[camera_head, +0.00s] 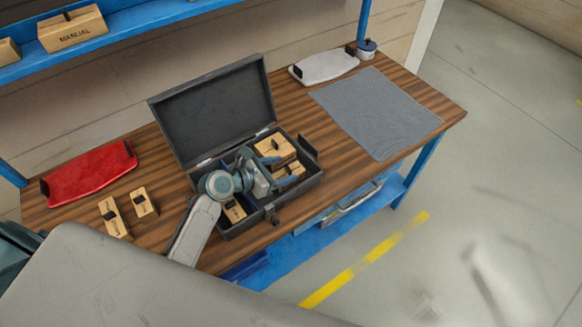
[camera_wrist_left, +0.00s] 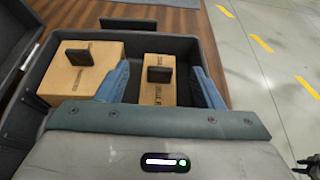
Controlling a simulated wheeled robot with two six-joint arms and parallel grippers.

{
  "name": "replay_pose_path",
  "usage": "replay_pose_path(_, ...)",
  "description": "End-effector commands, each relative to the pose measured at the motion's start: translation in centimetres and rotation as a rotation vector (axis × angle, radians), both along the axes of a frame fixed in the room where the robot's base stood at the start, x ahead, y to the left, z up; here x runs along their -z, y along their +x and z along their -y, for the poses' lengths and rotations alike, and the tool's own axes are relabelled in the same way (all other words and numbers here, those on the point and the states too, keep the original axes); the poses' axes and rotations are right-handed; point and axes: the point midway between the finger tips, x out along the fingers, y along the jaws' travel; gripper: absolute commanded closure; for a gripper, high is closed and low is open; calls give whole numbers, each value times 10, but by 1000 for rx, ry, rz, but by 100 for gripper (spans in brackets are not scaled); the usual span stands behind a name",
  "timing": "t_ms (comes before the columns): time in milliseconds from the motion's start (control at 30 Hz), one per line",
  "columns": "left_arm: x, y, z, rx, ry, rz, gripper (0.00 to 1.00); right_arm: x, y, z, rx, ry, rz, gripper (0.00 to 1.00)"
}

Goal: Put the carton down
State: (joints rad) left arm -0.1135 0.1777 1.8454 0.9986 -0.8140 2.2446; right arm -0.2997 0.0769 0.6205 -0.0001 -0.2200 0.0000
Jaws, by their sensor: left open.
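An open dark grey case (camera_head: 312,183) sits on the wooden workbench, with several cardboard cartons inside. My left gripper (camera_head: 279,171) is over the case. In the left wrist view its two blue fingers are apart, one on each side of a small carton (camera_wrist_left: 158,92) with a black tab on top. That carton also shows in the head view (camera_head: 296,169), resting in the case. A larger carton (camera_wrist_left: 84,70) lies just left of it. Another carton (camera_head: 234,211) lies in the near left part of the case. Whether the fingers touch the small carton is unclear.
The case lid (camera_head: 214,112) stands open behind. Two cartons (camera_head: 112,217) (camera_head: 144,201) and a red part (camera_head: 90,174) are on the left of the bench. A grey mat (camera_head: 377,112) lies bare at right, near a white part (camera_head: 326,66) and a small jar (camera_head: 366,50).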

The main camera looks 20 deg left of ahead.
Motion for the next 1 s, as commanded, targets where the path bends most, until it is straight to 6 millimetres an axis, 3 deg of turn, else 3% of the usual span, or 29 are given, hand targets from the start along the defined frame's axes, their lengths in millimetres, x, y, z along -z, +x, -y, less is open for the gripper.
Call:
replay_pose_path(200, -16, -34, -26, 3, 7, 0, 39, 7, 0, -1, 0, 1, 0, 64)
replay_pose_path(400, -25, -50, -39, 1, 3, 0, 39, 8, 0, 0, 0, 0, 0, 64)
replay_pose_path(1000, -29, -55, -42, 1, 0, 0, 39, 8, 0, 4, -1, -5, -1, 64)
